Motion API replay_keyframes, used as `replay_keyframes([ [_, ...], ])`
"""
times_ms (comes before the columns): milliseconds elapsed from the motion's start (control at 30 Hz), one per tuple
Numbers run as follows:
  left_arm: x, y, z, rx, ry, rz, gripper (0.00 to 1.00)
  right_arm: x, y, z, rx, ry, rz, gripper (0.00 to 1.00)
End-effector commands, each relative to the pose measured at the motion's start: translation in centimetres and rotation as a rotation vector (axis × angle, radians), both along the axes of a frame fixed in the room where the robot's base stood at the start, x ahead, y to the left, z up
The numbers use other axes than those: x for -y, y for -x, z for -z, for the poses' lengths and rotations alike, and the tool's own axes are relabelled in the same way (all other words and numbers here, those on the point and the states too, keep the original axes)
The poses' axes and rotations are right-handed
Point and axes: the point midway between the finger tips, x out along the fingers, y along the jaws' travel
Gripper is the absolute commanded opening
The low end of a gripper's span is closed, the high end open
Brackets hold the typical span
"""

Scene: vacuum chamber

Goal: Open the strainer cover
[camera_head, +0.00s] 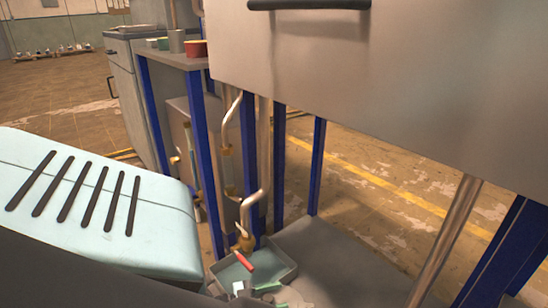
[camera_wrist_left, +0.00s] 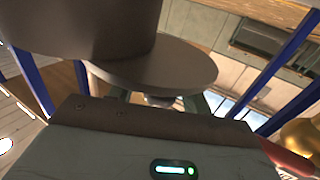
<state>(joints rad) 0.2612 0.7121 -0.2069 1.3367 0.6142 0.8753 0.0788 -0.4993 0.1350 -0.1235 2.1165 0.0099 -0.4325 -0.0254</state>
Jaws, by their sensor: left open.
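I cannot pick out a strainer cover with certainty. In the left wrist view a grey round disc (camera_wrist_left: 175,72) under a dark cylinder (camera_wrist_left: 95,28) is close to my left gripper (camera_wrist_left: 158,103). Its green fingers are apart, one to each side, partly hidden by the gripper body. A small silvery part shows between them below the disc; I cannot tell whether they touch it. In the head view my left gripper (camera_head: 268,291) is low at the bottom edge, partly cut off. A brass fitting (camera_head: 243,241) and a red handle (camera_head: 243,261) are just above it. No right gripper shows.
A large grey panel (camera_head: 380,85) with a black handle hangs over the upper right. Bent metal pipes (camera_head: 229,120) and blue posts (camera_head: 317,165) stand around the fitting. A shallow tray (camera_head: 284,276) lies below. Open floor (camera_head: 365,180) extends behind.

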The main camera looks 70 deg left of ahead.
Motion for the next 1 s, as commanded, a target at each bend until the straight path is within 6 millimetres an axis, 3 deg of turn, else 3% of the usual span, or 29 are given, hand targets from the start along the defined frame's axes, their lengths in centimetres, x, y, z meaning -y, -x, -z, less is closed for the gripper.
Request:
replay_keyframes([
  [167,-0.1,1.4,0.0,-0.002,-0.001,-0.001,0.49,0.0,0.2,-0.5,-0.001,0.000,0.001,0.36],
  [600,-0.7,7.3,0.0,-0.002,0.000,-0.001,0.49,0.0,0.7,-1.9,-0.003,-0.001,0.000,0.36],
  [933,-0.7,7.8,0.0,-0.001,0.000,0.000,0.49,0.0,0.2,-1.8,0.007,0.000,0.001,0.36],
  [1000,-0.7,7.8,0.0,-0.001,0.000,0.000,0.42,0.0,0.0,-1.8,0.009,0.000,0.000,0.36],
])
